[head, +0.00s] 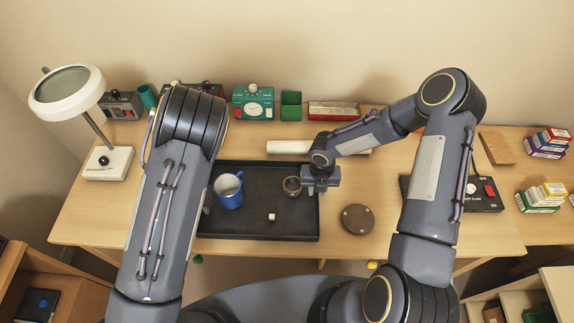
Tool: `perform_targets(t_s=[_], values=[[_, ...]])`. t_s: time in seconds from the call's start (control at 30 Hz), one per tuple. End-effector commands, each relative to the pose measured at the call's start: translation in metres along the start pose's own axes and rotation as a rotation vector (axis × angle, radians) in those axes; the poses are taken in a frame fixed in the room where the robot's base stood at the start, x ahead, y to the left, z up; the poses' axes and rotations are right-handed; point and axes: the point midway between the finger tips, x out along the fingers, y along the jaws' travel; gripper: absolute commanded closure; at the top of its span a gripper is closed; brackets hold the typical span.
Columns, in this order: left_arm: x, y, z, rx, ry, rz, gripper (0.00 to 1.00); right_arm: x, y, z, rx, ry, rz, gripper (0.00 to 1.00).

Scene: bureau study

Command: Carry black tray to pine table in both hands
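The black tray (258,226) lies on a light wooden table (375,250) in the head view. It holds a blue mug (229,191), a small brown round pot (292,186) and a little pale cube (271,217). My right gripper (320,186) is at the tray's right rim; its fingers are too hidden to show whether they grip it. My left gripper (207,201) is mostly hidden behind my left forearm at the tray's left edge, so its state does not show. I cannot tell whether this table is the pine table.
A magnifier lamp (68,92) stands at the left. A green device (253,102), a green box (291,106) and a white roll (290,147) lie behind the tray. A brown disc (357,219) and a black control box (485,194) are to the right. Small cartons (547,142) stand far right.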

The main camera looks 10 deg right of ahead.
Motion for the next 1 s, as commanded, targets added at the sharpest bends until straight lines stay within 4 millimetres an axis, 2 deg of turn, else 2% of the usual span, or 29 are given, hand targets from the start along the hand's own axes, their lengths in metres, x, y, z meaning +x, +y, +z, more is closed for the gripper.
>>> perform_targets(t_s=[0.13, 0.23, 0.5, 0.7, 0.87, 1.0], values=[[-0.005, 0.0, 0.001, 0.0, -0.001, 0.0, 0.75, 0.0, 0.0, 0.0, 0.0, 0.0, 0.0, 0.75], [-0.017, 0.0, 0.001, 0.001, -0.004, 0.002, 0.75, 0.0, 0.0, 0.0, 0.0, 0.0, -0.001, 0.75], [-0.074, -0.001, 0.002, 0.003, -0.006, -0.001, 0.75, 0.0, 0.0, 0.0, 0.0, 0.0, -0.001, 0.75], [-0.107, 0.0, 0.001, 0.001, -0.004, 0.0, 0.75, 0.0, 0.0, 0.0, 0.0, 0.0, 0.0, 0.75], [-0.118, 0.0, 0.0, 0.0, -0.001, 0.0, 0.75, -0.002, 0.0, 0.0, 0.0, -0.001, -0.001, 0.75], [-0.12, 0.0, 0.0, -0.001, 0.0, 0.0, 0.75, -0.015, 0.0, 0.001, 0.002, -0.004, 0.0, 0.75]])
